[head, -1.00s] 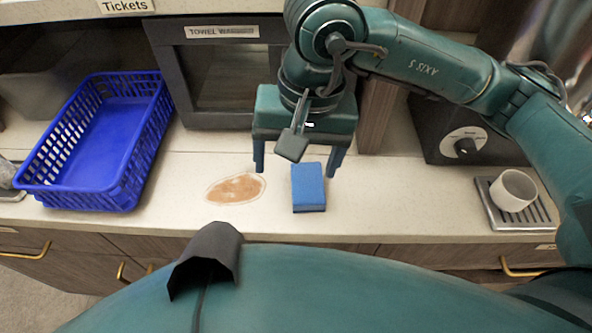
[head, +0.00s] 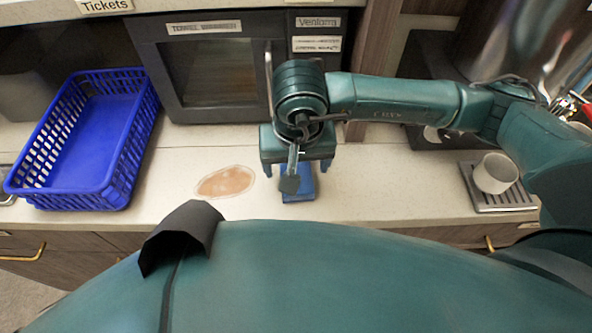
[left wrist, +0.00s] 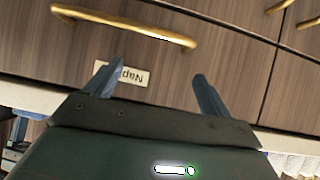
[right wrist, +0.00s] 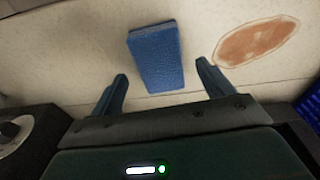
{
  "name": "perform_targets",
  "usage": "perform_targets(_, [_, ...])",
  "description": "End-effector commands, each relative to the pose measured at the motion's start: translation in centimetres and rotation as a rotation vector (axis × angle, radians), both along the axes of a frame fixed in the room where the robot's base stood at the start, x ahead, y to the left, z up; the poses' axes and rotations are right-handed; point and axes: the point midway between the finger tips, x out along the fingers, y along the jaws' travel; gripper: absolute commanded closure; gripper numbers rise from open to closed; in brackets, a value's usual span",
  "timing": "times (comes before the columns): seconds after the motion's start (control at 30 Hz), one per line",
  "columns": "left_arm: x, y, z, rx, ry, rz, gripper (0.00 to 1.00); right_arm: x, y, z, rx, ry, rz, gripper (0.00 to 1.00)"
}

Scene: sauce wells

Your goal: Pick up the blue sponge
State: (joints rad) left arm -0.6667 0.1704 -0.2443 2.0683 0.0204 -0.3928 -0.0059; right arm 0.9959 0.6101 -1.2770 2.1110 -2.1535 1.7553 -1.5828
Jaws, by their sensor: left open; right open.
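The blue sponge (head: 303,184) lies on the pale counter, partly hidden under my right gripper (head: 297,172) in the head view. In the right wrist view the sponge (right wrist: 156,58) lies just beyond and between the open fingertips of my right gripper (right wrist: 162,70), with gaps on both sides and nothing held. My left gripper (left wrist: 158,72) is open and empty in the left wrist view, in front of a wooden drawer front with a label. The left gripper does not show in the head view.
A brown sauce spill (head: 226,181) is left of the sponge; it also shows in the right wrist view (right wrist: 256,41). A blue basket (head: 85,140) stands at the left. A towel warmer (head: 215,70) is behind. A white cup (head: 495,173) sits on a slatted tray (head: 483,201) at the right.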

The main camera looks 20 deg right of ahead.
Motion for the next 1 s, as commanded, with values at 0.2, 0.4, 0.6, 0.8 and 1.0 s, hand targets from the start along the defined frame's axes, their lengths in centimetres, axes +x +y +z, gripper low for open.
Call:
perform_targets(0.2, [-0.3, 0.1, -0.5, 0.003, 0.019, 0.007, 0.18, 0.3, 0.0, -1.8, 0.000, 0.000, -0.001, 0.20])
perform_targets(0.4, [-0.3, 0.2, -0.7, 0.005, 0.022, 0.009, 0.18, 0.3, 0.0, -1.9, 0.001, -0.001, -0.001, 0.20])
perform_targets(0.6, [-0.2, 0.2, -0.5, 0.003, 0.018, 0.009, 0.18, 0.3, 0.0, -1.8, 0.001, -0.001, -0.001, 0.36])
perform_targets(0.8, [-0.1, 0.2, -0.3, 0.001, 0.015, 0.010, 0.18, 0.3, 0.0, -1.8, 0.001, -0.001, -0.001, 0.53])
perform_targets(1.0, [-0.1, 0.2, -0.2, 0.001, 0.013, 0.010, 0.18, 0.3, 0.0, -1.8, 0.001, -0.001, -0.001, 0.69])
